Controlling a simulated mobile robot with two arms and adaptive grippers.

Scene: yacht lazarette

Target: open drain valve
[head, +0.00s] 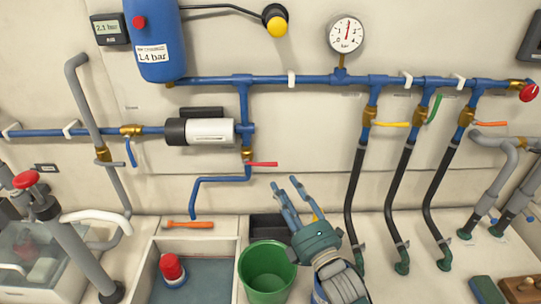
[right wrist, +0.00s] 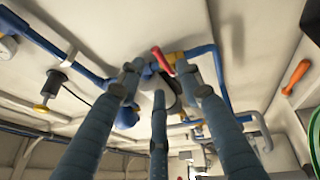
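Several valves are on the blue pipes, and their labels are too small to read, so I cannot tell for sure which is the drain valve. A brass valve with a red lever (head: 262,164) sits under the pump, its lever pointing right. My right gripper (head: 285,183) is below and right of that lever, its fingers spread, empty and apart from it. In the right wrist view the red lever (right wrist: 162,59) shows beyond and between the spread fingertips (right wrist: 158,75). A red round handle (head: 529,92) is at the right end of the upper pipe. My left gripper is not in view.
A green bucket (head: 267,280) stands below my right gripper, with a dark bin (head: 268,228) behind it. An orange tool (head: 190,224) lies on the ledge left. Black hoses (head: 353,190) hang to the right. A pump (head: 208,131) and blue tank (head: 155,65) are above.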

